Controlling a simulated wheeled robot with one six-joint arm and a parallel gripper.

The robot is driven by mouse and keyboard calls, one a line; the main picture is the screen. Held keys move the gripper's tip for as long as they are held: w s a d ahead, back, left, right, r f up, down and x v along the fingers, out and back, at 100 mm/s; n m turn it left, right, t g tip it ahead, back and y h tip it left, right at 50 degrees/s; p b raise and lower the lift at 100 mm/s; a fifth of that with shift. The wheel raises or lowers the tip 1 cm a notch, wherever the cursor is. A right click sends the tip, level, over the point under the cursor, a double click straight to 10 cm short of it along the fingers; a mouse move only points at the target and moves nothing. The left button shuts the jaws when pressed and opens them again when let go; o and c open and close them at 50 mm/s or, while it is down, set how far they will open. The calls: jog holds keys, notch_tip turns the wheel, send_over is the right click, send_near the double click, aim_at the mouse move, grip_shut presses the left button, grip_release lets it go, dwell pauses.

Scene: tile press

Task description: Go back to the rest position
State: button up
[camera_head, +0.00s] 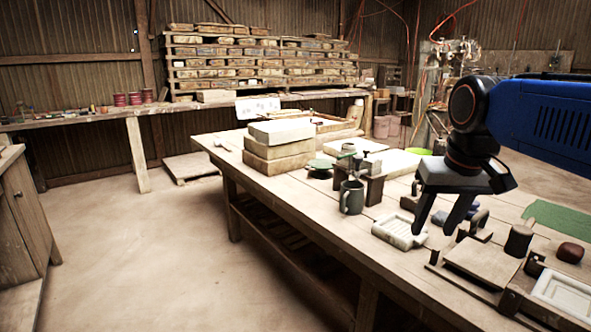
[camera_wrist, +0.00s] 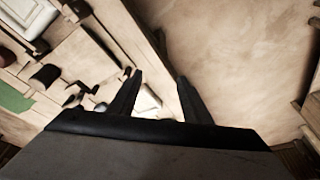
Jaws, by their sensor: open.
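My gripper (camera_head: 437,219) hangs from my blue arm above the right part of the wooden table (camera_head: 290,188), fingers pointing down. Its two dark fingers are apart, and nothing shows between them in the head view. In the wrist view my gripper (camera_wrist: 157,80) is also open, with a pale tile mould (camera_wrist: 147,101) below, partly hidden by a finger. The white tile mould (camera_head: 398,232) lies on the table just left of the fingertips. The wooden press (camera_head: 483,262) stands on the table just right of and below my gripper.
A dark mug (camera_head: 352,197) stands left of my gripper. Stacked blocks (camera_head: 279,146) sit farther back. A second white mould (camera_head: 565,293), a dark red lump (camera_head: 570,252) and a green mat (camera_head: 562,219) are at right. The floor (camera_head: 150,260) left of the table is clear.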

jog(key=s+d+f+t, duration=0.1)
jog(key=s+f, duration=1.2)
jog(key=f, duration=0.4)
jog(key=shift+s+f+n, duration=0.25)
jog(key=shift+f+n, duration=0.05)
jog(key=shift+f, duration=0.05)
